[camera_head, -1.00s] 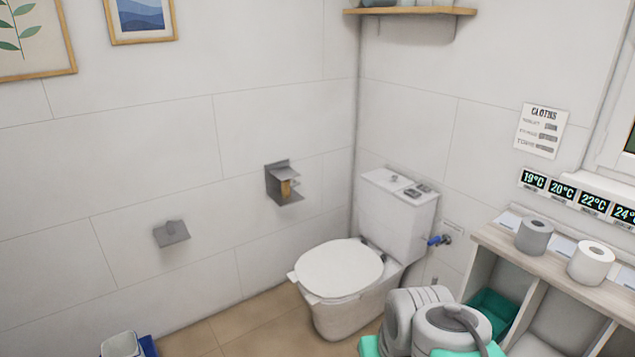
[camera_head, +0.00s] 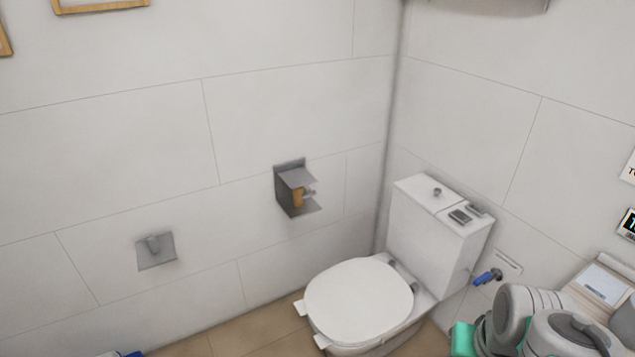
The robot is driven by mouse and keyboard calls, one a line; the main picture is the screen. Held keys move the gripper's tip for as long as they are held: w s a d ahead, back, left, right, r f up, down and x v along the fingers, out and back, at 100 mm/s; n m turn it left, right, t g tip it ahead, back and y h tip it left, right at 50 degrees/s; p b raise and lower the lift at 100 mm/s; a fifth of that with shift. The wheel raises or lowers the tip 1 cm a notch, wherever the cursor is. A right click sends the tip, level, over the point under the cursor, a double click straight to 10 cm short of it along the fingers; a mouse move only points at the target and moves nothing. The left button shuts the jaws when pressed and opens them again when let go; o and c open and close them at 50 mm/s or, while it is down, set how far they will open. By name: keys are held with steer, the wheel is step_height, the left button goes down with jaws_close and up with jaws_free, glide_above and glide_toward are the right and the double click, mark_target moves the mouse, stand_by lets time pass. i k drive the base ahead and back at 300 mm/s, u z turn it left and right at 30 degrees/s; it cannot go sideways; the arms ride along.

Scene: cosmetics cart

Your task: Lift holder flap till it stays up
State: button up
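A grey metal holder (camera_head: 288,192) is fixed to the left wall, left of the toilet. It has a back plate, an upper plate that sticks out from the wall and a lower plate. A small brown-orange piece sits between the plates. I cannot tell for sure which plate is the flap. A second grey wall fitting (camera_head: 156,251), a flat plate with a short knob, is lower and further left. Grey and teal links of my arm show at the bottom right, well away from the holder. My gripper's fingers do not show.
A white toilet (camera_head: 358,301) with its lid down stands right of and below the holder. A blue valve (camera_head: 487,277) is on the right wall. A shelf unit (camera_head: 602,282) is at the right edge. The wall around the holder is clear.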

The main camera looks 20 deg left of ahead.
mark_target(299, 177)
steer(key=u, duration=0.4)
steer(key=i, duration=0.8)
steer(key=u, duration=1.2)
steer(key=i, duration=0.5)
steer(key=u, duration=0.45)
